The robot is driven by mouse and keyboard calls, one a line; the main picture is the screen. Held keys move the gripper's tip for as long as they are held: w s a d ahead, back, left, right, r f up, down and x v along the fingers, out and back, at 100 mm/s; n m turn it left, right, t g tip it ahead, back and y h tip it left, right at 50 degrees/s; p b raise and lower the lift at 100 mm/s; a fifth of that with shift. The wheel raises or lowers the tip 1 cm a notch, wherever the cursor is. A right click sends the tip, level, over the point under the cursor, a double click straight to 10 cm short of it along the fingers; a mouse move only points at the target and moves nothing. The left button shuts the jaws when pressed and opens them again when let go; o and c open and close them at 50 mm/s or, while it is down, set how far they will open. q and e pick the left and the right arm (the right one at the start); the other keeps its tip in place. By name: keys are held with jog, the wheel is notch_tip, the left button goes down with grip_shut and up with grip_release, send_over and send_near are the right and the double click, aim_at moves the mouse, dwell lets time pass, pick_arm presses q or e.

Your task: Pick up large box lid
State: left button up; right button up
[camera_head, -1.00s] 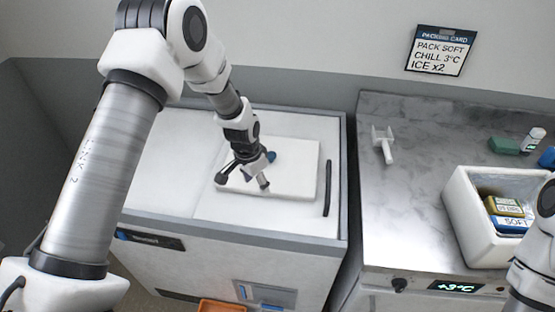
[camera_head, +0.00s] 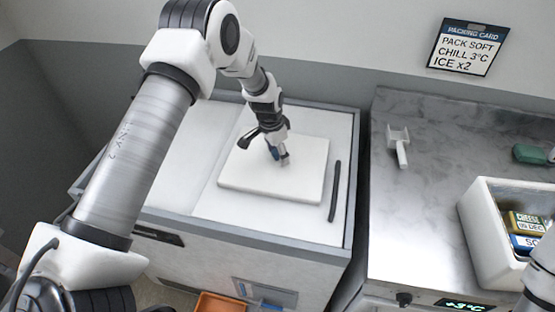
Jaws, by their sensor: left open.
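The large box lid (camera_head: 248,182) is a flat white slab lying on the white top of the chest freezer in the head view. My left gripper (camera_head: 281,162) points down over the back middle part of the lid, with its fingers open. The fingertips are at or just above the lid's top surface; I cannot tell whether they touch it. Nothing shows between the fingers. The open white box (camera_head: 485,238) stands at the right on the counter with packs inside. Only a piece of my right arm shows at the right edge; its gripper is out of view.
A black handle (camera_head: 335,192) lies along the freezer top right of the lid. A white scoop-like tool (camera_head: 399,146) and a green item (camera_head: 530,154) lie on the marble-and-steel counter. A packing card (camera_head: 462,48) hangs on the wall. An orange bin (camera_head: 221,302) stands below.

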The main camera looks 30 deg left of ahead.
pick_arm(q)
jog(key=shift+s+r, duration=0.2)
jog(key=shift+s, duration=0.1)
grip_shut()
jog(key=shift+w+f, duration=0.1)
